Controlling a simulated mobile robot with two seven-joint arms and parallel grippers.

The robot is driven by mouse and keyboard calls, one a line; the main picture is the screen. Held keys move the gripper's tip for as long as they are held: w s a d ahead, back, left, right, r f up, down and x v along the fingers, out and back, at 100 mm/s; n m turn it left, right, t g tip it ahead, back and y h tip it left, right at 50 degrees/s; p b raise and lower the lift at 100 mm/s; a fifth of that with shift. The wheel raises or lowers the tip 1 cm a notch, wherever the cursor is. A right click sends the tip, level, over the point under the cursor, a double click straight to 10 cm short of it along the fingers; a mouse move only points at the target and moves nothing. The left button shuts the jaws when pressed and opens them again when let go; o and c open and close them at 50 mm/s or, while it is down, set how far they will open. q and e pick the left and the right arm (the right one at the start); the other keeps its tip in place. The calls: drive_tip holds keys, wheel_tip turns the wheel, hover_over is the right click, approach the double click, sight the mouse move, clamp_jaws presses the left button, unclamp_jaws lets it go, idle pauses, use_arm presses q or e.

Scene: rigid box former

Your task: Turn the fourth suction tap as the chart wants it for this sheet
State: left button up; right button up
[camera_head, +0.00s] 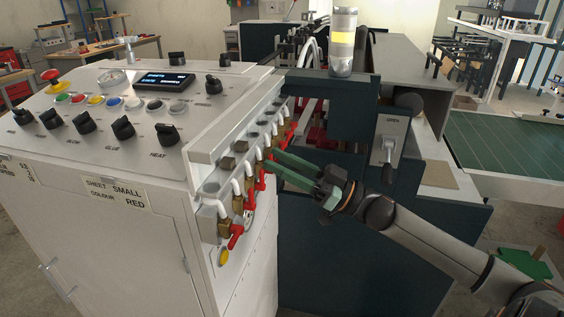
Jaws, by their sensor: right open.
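A row of suction taps (249,205) with red handles, brass bodies and white hoses runs along the side of the white cabinet. The nearest tap's handle (236,235) is at the low front end. My right gripper (270,159) reaches in from the right with its green fingers open. Its fingertips are beside a red handle (261,176) around the middle of the row; whether they touch it I cannot tell. The farther handles are small and partly overlapped. A label (115,194) on the cabinet front reads SHEET SMALL, COLOUR RED. My left gripper is not in view.
The cabinet top holds black knobs (122,127), coloured buttons and a small display (164,80). A green-topped table (510,150) is at the right.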

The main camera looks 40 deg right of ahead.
clamp_jaws()
idle(0.4)
